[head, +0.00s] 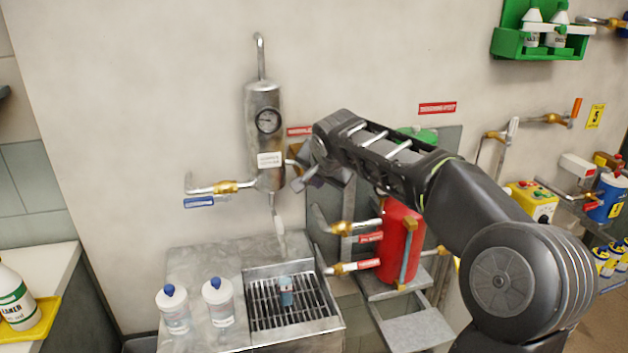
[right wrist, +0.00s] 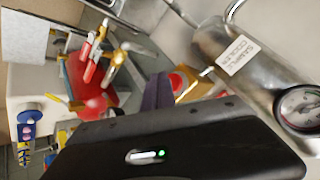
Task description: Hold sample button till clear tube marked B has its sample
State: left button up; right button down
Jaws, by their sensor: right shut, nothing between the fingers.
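The steel sample cooler (head: 262,115) hangs on the wall, with a round gauge and a white label. Its thin outlet (head: 279,220) points down over a grated sink (head: 250,310). A small clear tube with bluish contents (head: 287,291) stands on the grate, roughly below the outlet. I cannot read a letter on it. My right gripper (head: 322,182) is shut and empty at the right side of the cooler. In the right wrist view, its dark fingers (right wrist: 158,92) are close to a red button (right wrist: 180,82) on a brass-coloured block; contact cannot be told. My left gripper is not in view.
Two blue-capped bottles (head: 173,308) (head: 218,301) stand on the steel top left of the grate. A red vessel (head: 400,245) with brass-handled valves is below my right arm. A brass valve (head: 225,187) sticks out left of the cooler.

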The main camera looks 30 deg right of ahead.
jog(key=shift+s, duration=0.15)
jog(key=s+b, duration=0.1)
jog(key=s+a+b, duration=0.1)
jog(key=s, duration=0.1)
jog(key=s+b, duration=0.1)
jog(key=shift+s+a, duration=0.35)
jog(key=shift+a, duration=0.05)
dwell(0.3)
dwell(0.3)
